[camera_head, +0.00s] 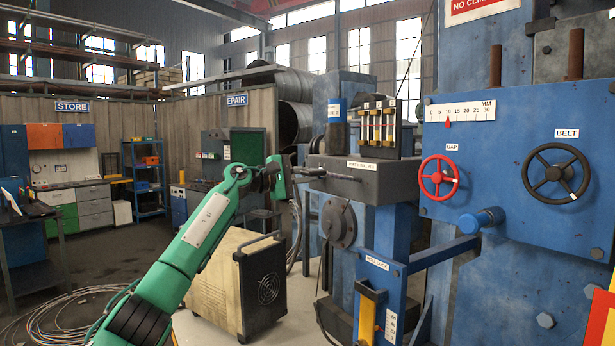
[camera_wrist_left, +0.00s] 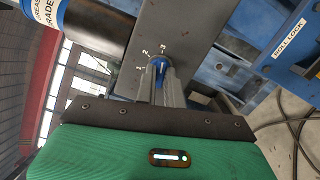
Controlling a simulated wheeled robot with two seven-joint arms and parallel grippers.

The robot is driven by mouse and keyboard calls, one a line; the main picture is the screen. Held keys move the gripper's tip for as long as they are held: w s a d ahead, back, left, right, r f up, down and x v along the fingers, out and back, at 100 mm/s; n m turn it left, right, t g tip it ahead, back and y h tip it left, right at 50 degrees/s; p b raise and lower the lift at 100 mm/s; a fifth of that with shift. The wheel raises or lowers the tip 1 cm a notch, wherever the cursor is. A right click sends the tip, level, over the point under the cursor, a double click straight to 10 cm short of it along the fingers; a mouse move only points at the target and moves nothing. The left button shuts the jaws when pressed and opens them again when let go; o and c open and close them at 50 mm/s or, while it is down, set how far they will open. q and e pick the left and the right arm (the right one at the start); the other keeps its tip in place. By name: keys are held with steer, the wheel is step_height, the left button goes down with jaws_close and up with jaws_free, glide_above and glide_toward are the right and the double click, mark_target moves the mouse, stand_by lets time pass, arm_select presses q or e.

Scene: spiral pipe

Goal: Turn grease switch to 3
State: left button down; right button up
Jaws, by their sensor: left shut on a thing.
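The grease switch (camera_wrist_left: 158,66) is a small blue knob with a pale pointer mark, on a grey housing. Small white number plates (camera_wrist_left: 145,54) sit around its upper left side, too small to read surely. My left gripper (camera_wrist_left: 164,84) is shut on the knob, its two grey fingers on either side of it. In the head view my left gripper (camera_head: 312,172) reaches the left end of the grey housing (camera_head: 360,182), and the knob cannot be made out there. Which number the pointer faces is unclear. My right gripper is not in view.
A blue and white grease canister (camera_head: 337,110) and sight glasses (camera_head: 378,122) stand on the housing. To the right are a red GAP wheel (camera_head: 438,178) and a black BELT wheel (camera_head: 556,172). A beige cabinet (camera_head: 235,285) stands below my arm. Cables lie on the floor.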

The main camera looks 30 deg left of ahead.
arm_select(q)
steer(key=shift+f, duration=0.15)
steer(key=c, duration=1.5)
jaws_free()
steer(key=b+v, duration=0.5)
steer(key=v, duration=0.8)
steer(key=shift+s+a, duration=0.25)
steer(key=shift+s, duration=0.05)
